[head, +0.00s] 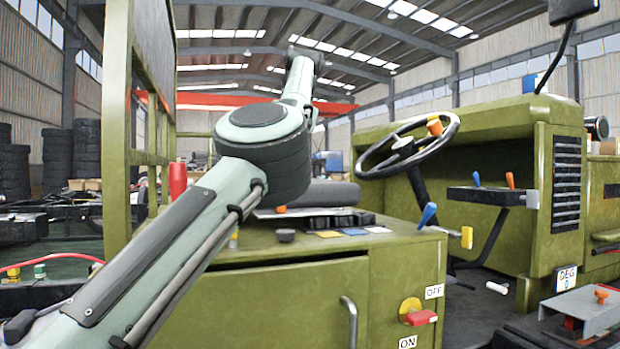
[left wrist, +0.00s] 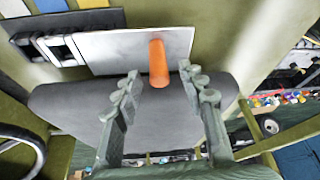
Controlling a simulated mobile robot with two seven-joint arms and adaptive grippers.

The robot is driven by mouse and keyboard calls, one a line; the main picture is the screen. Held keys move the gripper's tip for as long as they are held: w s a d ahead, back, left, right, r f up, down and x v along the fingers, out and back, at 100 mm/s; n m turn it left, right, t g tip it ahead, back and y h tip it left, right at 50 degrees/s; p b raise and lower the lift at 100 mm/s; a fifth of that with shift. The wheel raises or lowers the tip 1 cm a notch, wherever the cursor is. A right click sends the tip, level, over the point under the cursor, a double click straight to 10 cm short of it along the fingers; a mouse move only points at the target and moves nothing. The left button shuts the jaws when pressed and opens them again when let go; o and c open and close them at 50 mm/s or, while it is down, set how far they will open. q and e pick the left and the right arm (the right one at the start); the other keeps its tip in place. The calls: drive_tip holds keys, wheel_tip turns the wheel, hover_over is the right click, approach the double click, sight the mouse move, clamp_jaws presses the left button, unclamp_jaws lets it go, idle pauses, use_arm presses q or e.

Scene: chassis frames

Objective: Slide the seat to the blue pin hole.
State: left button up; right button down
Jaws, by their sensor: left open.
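The seat is a dark grey cushion (head: 335,193) on top of the olive box, partly hidden by my left arm; it fills the middle of the left wrist view (left wrist: 65,103). An orange pin (left wrist: 158,62) stands up from a light metal plate (left wrist: 110,50) beside the cushion; its top also shows in the head view (head: 281,209). Yellow (head: 325,234), blue (head: 355,232) and white (head: 379,229) squares lie in front of the seat. My left gripper (left wrist: 158,81) is open, its fingertips on either side of the pin, with gaps visible.
A steering wheel (head: 408,146) stands to the right. An olive frame (head: 117,130) stands at the left. A red-and-yellow switch (head: 415,313) is on the box front.

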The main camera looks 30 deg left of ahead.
use_arm(q)
drive_tip(key=shift+s+d, duration=0.15)
drive_tip(key=shift+d, duration=0.55)
drive_tip(key=s+d, duration=0.5)
drive_tip(key=d, duration=0.4)
drive_tip(key=shift+f, duration=0.1)
